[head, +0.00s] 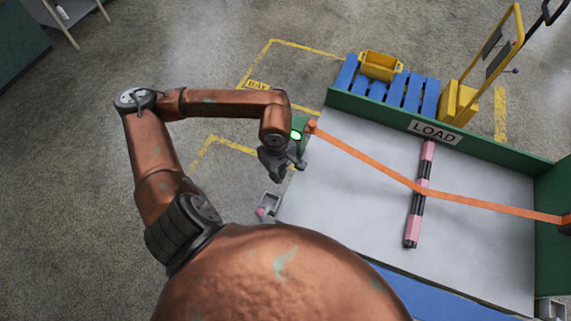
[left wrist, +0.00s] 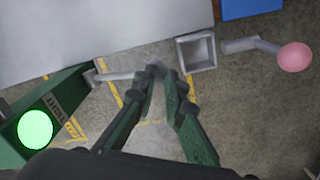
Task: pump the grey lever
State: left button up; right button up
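The grey lever (left wrist: 118,76) sticks out from a green post (left wrist: 60,108) in the left wrist view. Its dark round end (left wrist: 155,70) lies at my left fingertips. My left gripper (left wrist: 161,80) has its two green fingers drawn close together at the tips, around that end. In the head view my left gripper (head: 281,164) is just below the green post at the bed's left corner, and it mostly hides the lever. A round green lamp on the post (left wrist: 35,129) is lit; it also shows in the head view (head: 296,135). My right gripper is out of view.
An orange strap (head: 370,161) runs from the post across the grey bed (head: 340,200), over a pink-and-black bar (head: 415,215). A second handle with a pink knob (left wrist: 295,57) stands beside a grey square socket (left wrist: 197,51). A blue pallet (head: 405,92) carries a yellow crate (head: 380,66).

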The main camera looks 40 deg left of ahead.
pick_arm(q)
jog(key=shift+w+a+r+p, duration=0.15)
jog(key=shift+w+r+p, duration=0.2)
jog(key=shift+r, duration=0.5)
jog(key=shift+w+a+r+p, duration=0.15)
jog(key=shift+w+r, duration=0.25)
jog(key=shift+r, duration=0.45)
jog(key=shift+w+r, duration=0.15)
jog(key=shift+r, duration=0.2)
notch_tip(320, 180, up, 5)
jog(key=shift+p, duration=1.25)
jog(key=shift+f, duration=0.1)
